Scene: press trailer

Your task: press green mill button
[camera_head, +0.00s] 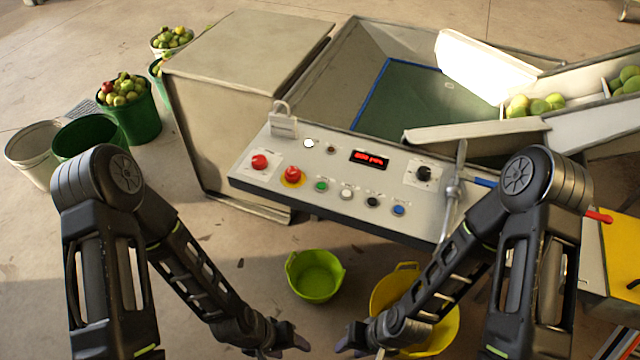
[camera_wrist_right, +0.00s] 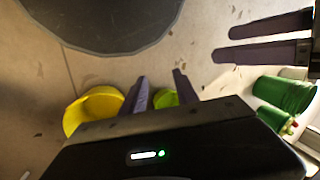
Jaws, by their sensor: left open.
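The green button (camera_head: 321,186) sits in the lower row of the sloped grey control panel (camera_head: 335,170) in the head view. It lies between a red button on a yellow ring (camera_head: 292,174) and a white button (camera_head: 347,194). My left gripper (camera_head: 297,342) is low at the bottom middle, well below the panel, open and empty. My right gripper (camera_head: 352,345) is beside it on the right, also clear of the panel. In the right wrist view its two fingers (camera_wrist_right: 161,88) are spread with nothing between them, and the left gripper's parted fingers (camera_wrist_right: 264,37) show at the right.
The panel also carries another red button (camera_head: 259,161), a black button (camera_head: 372,202), a blue button (camera_head: 399,210), a lit display (camera_head: 369,160) and a black knob (camera_head: 423,173). A lever (camera_head: 453,190) rises at its right. A lime tub (camera_head: 316,275) and yellow tub (camera_head: 446,335) stand below.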

